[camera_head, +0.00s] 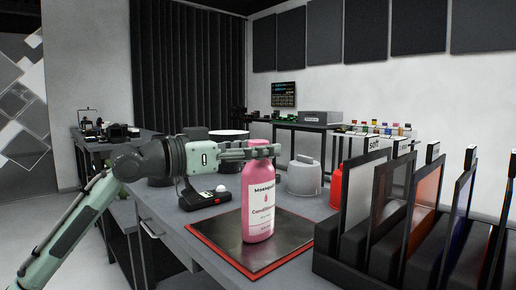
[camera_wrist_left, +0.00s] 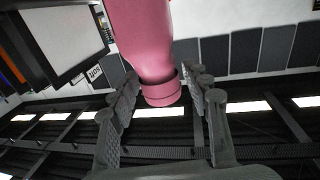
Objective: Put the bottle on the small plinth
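A pink bottle (camera_head: 258,208) with a white label stands upright on a dark square mat with a red border (camera_head: 285,238). My left gripper (camera_head: 272,151) is level at the bottle's top, with its fingers either side of the neck. In the wrist view the bottle (camera_wrist_left: 142,35) and its cap lie between the open fingers (camera_wrist_left: 162,88), with gaps on both sides. Behind the gripper are a white-topped round stand (camera_head: 229,134) and dark cylinders (camera_head: 160,167); I cannot tell which thing is the small plinth. My right gripper is not in view.
A black rack (camera_head: 352,262) with upright framed panels stands close on the right. A grey domed cylinder (camera_head: 304,178) and a red object (camera_head: 336,188) are behind the bottle. A black device with a white ball (camera_head: 207,197) lies left of it.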

